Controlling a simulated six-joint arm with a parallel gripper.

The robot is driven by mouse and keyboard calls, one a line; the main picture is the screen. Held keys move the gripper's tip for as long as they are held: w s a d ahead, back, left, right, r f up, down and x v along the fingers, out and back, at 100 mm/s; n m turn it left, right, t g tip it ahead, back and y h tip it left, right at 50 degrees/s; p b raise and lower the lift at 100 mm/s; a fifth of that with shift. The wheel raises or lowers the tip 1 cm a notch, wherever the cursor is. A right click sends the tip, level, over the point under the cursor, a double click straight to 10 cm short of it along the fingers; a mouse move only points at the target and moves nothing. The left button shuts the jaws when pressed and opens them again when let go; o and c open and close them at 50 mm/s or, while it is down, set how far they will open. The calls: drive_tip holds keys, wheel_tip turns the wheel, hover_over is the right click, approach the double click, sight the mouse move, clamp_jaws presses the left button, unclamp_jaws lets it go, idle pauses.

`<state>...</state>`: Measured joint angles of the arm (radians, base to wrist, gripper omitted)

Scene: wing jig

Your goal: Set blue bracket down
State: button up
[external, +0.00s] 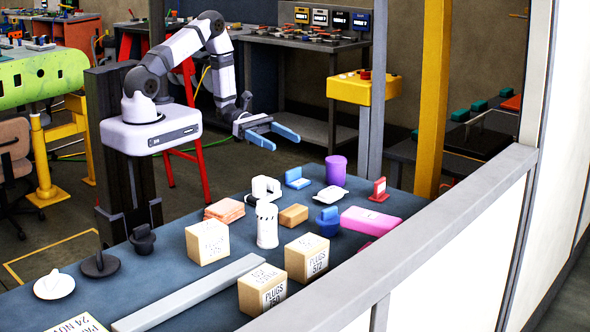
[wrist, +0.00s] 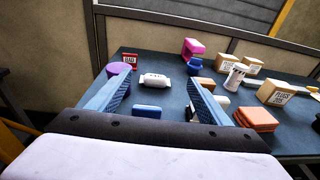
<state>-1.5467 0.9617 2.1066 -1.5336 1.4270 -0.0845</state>
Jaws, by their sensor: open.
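The blue bracket (external: 297,179) stands on the blue table near its far edge, its upright plate on a flat base. It also shows in the wrist view (wrist: 148,111), low between my fingers and close to the near table edge. My gripper (external: 287,140) is open and empty, raised above and a little to the left of the bracket, apart from it. In the wrist view my two blue fingers (wrist: 159,80) are spread wide with nothing gripped between them.
A white part (external: 330,195), purple cup (external: 336,169), red bracket (external: 379,190) and white clip (external: 266,188) stand near the bracket. A white bottle (external: 267,224), plug boxes (external: 207,242) and a pink block (external: 370,220) are nearer the front. A wall rail borders the table.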

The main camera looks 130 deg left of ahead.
sight(292, 170)
drive_tip(key=f+g, duration=0.1)
drive_tip(key=f, duration=0.1)
drive_tip(key=s+a+f+g, duration=0.1)
drive_tip(key=f, duration=0.1)
drive_tip(key=f+g, duration=0.1)
drive_tip(key=f, duration=0.1)
drive_tip(key=shift+s+a+f+y, duration=0.25)
drive_tip(key=shift+s+y, duration=0.1)
drive_tip(key=shift+y, duration=0.05)
drive_tip(key=shift+x, duration=1.1)
drive_tip(key=shift+w+d+f+p, duration=0.2)
drive_tip(key=shift+w+p, duration=0.3)
drive_tip(key=shift+p, duration=0.25)
drive_tip(key=shift+f+p+x, duration=0.25)
drive_tip(key=shift+p+x, duration=0.7)
drive_tip(key=shift+x, duration=1.1)
drive_tip(key=shift+s, duration=0.15)
drive_tip(key=c, duration=1.3)
drive_tip(key=shift+r, duration=0.15)
drive_tip(key=shift+r+b, duration=1.4)
drive_tip(key=shift+r, duration=3.45)
